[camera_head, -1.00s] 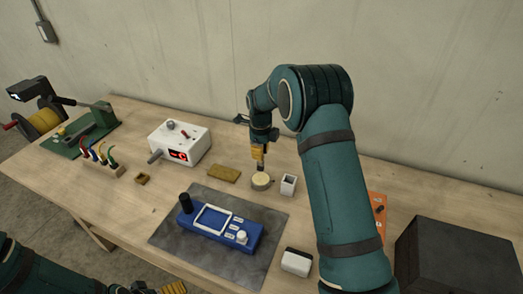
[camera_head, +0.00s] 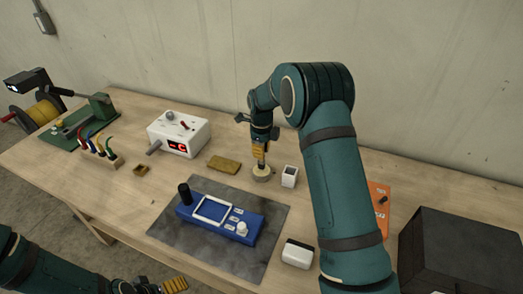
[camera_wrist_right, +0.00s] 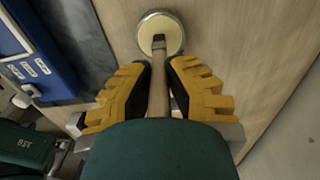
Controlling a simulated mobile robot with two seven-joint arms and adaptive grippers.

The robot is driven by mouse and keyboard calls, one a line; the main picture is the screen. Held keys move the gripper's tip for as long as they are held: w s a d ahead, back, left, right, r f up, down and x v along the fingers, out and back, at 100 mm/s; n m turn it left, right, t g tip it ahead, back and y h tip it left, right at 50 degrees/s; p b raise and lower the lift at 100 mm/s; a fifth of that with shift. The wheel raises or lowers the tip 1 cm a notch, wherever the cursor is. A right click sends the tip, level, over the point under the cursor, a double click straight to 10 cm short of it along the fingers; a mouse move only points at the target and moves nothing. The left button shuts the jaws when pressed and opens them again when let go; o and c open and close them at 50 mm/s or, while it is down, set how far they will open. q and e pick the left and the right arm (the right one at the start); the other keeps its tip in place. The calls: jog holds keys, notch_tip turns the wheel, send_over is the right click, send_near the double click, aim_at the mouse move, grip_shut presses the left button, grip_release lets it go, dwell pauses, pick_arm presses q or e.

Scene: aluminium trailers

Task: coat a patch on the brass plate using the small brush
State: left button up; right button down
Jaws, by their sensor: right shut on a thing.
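My right gripper (camera_head: 260,150) points down over a small round tin (camera_head: 262,176) with a cream-coloured top. The right wrist view shows its yellow fingers (camera_wrist_right: 160,80) shut on the wooden handle of the small brush (camera_wrist_right: 158,92). The dark brush tip is over the cream face of the tin (camera_wrist_right: 174,36) and appears to touch it. A flat brass-coloured plate (camera_head: 224,164) lies on the bench just left of the tin. My left gripper (camera_head: 174,285) is partly in view at the bottom edge; its opening cannot be made out.
A white open-topped cup (camera_head: 290,176) stands right beside the tin. A blue device (camera_head: 220,216) lies on a grey mat (camera_head: 180,238) in front. A white box (camera_head: 178,134) with a red display is behind left. A dark box (camera_head: 455,255) is at right.

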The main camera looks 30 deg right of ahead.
jog(key=shift+f+b, duration=0.3)
jog(key=shift+f, duration=0.35)
dwell(1.4)
jog(key=shift+r, duration=0.1)
jog(key=shift+r+p, duration=2.5)
jog(key=shift+r, duration=1)
jog(key=shift+f, duration=0.1)
